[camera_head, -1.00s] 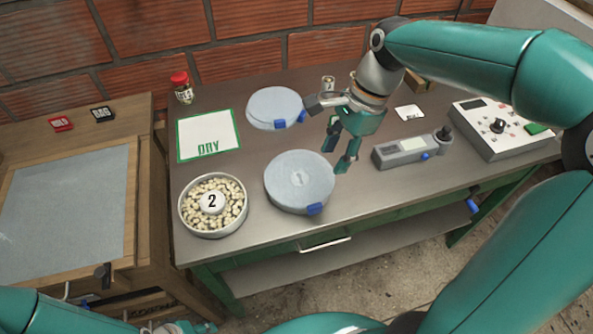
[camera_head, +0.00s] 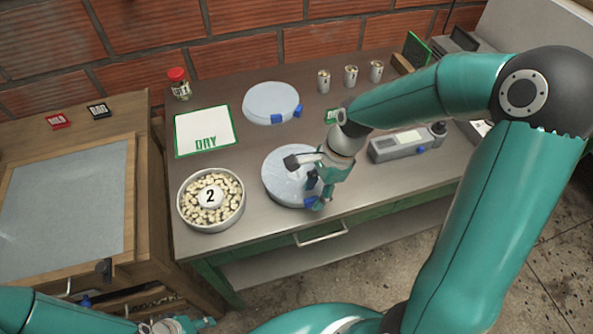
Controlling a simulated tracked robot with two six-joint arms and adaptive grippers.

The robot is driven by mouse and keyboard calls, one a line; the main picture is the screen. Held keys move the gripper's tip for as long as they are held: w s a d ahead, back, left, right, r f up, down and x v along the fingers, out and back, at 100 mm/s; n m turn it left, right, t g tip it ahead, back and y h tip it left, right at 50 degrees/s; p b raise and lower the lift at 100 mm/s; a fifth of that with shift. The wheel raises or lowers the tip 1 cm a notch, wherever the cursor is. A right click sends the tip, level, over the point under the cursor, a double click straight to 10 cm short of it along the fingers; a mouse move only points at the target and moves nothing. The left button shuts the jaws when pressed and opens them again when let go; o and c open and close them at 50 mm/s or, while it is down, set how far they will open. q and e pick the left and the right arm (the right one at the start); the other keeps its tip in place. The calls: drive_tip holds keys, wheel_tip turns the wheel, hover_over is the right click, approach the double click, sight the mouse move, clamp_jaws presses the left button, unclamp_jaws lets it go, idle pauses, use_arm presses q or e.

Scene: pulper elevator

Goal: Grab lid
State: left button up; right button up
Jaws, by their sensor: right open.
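A round grey lid (camera_head: 277,183) with a blue tab lies at the front middle of the metal table. My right gripper (camera_head: 312,184) is open over its right side and hides part of it, including much of the tab area. I cannot tell whether the fingers touch the lid. A second round grey lid (camera_head: 270,101) with blue tabs lies behind it, clear of the gripper. My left gripper (camera_head: 180,326) shows only partly at the bottom edge, away from both lids, and its jaws are unclear.
A round container of pale beans (camera_head: 234,215) marked 2 stands left of the front lid. A white DRY card (camera_head: 205,125), a red-capped jar (camera_head: 179,84), several small cans (camera_head: 350,75) and a grey meter (camera_head: 398,146) share the table. A wooden bench (camera_head: 72,205) adjoins at left.

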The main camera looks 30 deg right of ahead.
drive_tip(key=shift+x, duration=0.9)
drive_tip(key=shift+c, duration=0.3)
clamp_jaws()
drive_tip(key=shift+r, duration=0.15)
